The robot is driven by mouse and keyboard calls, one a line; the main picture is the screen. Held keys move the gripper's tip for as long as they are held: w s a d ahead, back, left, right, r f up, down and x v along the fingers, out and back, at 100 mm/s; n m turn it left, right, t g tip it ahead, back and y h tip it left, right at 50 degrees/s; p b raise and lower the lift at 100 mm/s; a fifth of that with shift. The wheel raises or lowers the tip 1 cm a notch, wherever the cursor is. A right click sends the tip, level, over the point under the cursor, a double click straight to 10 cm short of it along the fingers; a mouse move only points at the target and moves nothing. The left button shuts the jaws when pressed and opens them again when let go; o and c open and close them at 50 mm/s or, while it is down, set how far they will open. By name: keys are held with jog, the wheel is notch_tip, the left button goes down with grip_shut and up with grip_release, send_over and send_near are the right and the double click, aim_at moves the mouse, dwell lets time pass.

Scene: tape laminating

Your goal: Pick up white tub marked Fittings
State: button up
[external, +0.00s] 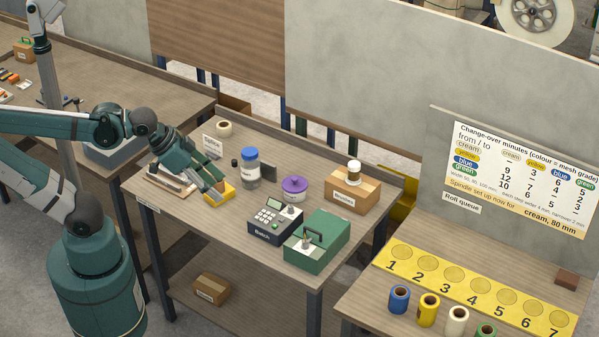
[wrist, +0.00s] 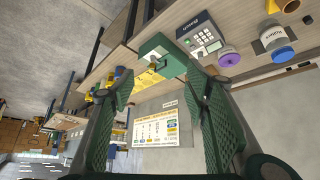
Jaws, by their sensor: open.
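I cannot read the mark Fittings on any container. A purple-lidded tub (external: 293,189) is right of the jar.
A dark keypad device (external: 274,224) and a green case (external: 317,240) stand at the front right of the bench. The cardboard box (external: 352,195) is at the back right. A tape roll (external: 224,128) lies at the back left. Bare bench shows in front of the jar.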

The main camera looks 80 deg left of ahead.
jog(key=o, duration=0.8)
jog(key=shift+w+a, duration=0.1)
jog(key=shift+w, duration=0.05)
jog(key=m+g+h, duration=0.3)
jog(key=m+g, duration=0.1)
jog(key=m, duration=0.3)
send_over(289, 180)
jog(key=d, duration=0.1)
notch_tip(289, 180, down, 21)
jog(key=shift+f, duration=0.1)
jog(key=shift+a+f, duration=0.4)
